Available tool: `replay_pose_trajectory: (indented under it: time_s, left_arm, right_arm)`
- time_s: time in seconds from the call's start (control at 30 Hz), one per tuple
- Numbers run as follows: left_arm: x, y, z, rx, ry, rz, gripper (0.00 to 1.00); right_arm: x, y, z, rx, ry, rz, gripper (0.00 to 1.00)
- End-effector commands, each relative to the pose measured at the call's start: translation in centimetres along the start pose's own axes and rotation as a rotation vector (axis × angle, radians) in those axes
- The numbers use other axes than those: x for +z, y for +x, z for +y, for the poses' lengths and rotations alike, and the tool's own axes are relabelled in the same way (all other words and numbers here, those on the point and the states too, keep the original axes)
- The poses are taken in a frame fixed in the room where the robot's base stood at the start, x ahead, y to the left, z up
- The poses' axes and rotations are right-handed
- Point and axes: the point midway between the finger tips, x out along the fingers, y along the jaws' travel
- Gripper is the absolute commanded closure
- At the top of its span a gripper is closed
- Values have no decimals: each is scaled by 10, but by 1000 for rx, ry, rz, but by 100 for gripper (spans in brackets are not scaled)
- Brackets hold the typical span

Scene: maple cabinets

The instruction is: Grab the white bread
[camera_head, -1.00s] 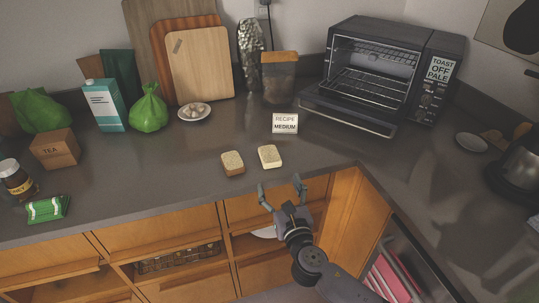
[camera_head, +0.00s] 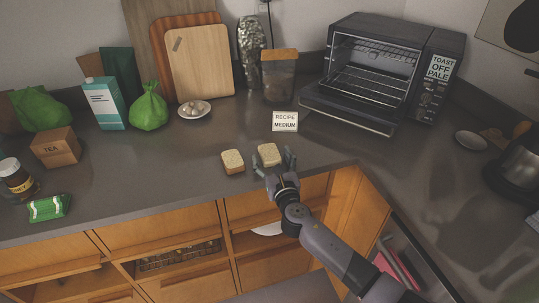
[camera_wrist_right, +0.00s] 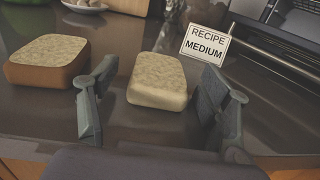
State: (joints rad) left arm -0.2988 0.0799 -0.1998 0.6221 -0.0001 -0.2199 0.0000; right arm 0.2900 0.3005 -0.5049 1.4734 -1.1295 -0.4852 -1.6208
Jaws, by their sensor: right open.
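The white bread (camera_head: 269,153) is a pale slice lying on the counter near its front edge. A browner-sided bread slice (camera_head: 232,161) lies just left of it. My right gripper (camera_head: 274,165) is open and empty at the counter's front edge, with its fingers reaching toward the white bread. In the right wrist view the white bread (camera_wrist_right: 158,80) shows between and a little beyond the two open fingers (camera_wrist_right: 160,110), with gaps on both sides. The browner slice (camera_wrist_right: 47,60) sits left of the left finger there. My left gripper is not in view.
A recipe card (camera_head: 285,121) stands behind the bread. An open toaster oven (camera_head: 372,80) is at the back right. A plate of eggs or similar items (camera_head: 194,109) and a green bag (camera_head: 149,108) stand at the back left.

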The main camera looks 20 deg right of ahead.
Motion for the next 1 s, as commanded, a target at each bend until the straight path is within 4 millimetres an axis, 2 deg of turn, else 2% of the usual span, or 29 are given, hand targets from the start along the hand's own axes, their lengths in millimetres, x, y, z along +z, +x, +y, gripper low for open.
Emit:
replay_pose_trajectory:
  time_s: [0.1,0.83,1.0]
  left_arm:
    - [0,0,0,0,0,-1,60]
    - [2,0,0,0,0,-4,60]
    - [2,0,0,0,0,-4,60]
  right_arm:
    - [0,0,0,0,0,0,30]
    - [0,-1,0,0,0,0,78]
    - [0,-1,0,0,0,0,78]
